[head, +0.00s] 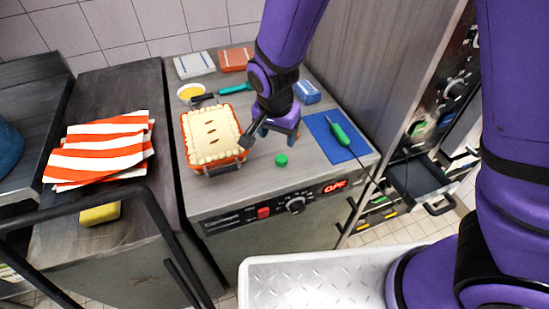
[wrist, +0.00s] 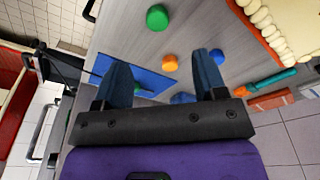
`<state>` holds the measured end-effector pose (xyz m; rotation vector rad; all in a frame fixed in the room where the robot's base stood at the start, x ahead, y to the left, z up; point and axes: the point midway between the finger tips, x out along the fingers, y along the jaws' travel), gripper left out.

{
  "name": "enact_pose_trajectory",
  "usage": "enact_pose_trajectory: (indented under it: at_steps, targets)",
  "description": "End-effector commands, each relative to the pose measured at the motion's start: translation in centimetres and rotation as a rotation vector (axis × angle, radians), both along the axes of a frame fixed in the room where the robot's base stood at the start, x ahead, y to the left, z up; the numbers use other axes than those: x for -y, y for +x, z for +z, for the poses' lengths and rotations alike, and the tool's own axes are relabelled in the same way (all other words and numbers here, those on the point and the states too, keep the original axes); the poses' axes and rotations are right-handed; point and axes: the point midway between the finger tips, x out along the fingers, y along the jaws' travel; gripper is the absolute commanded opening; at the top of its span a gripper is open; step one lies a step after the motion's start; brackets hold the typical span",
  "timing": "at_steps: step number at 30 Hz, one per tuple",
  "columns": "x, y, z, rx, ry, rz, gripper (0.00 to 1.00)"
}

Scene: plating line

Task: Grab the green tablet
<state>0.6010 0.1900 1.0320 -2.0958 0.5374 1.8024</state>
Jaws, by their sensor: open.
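The green tablet (head: 281,160) is a small round disc lying on the grey counter (head: 230,190), near its front edge in the head view. It also shows in the wrist view (wrist: 157,17), near the top edge and beyond my fingertips. My gripper (head: 279,136) is above the counter, just behind the green tablet in the head view. In the wrist view my gripper (wrist: 162,68) has its two blue fingers spread apart with nothing held. An orange tablet (wrist: 170,63) lies on the counter between the fingers in that view; the head view hides it behind my gripper.
A pie in a red dish (head: 213,137) stands left of my gripper. A blue mat (head: 340,137) with a green-handled tool (head: 340,134) lies to the right. A blue box (head: 307,92) stands behind. A blue piece (wrist: 182,98) is partly hidden beside the fingers.

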Motion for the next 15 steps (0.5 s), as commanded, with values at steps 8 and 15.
enact_pose_trajectory:
  at_steps: [8, 15]
  targets:
    - [0.4, 0.5, -3.8, -0.002, -0.003, -0.002, 0.65]
    - [0.5, 0.7, -5.4, 0.0, -0.001, -0.001, 0.65]
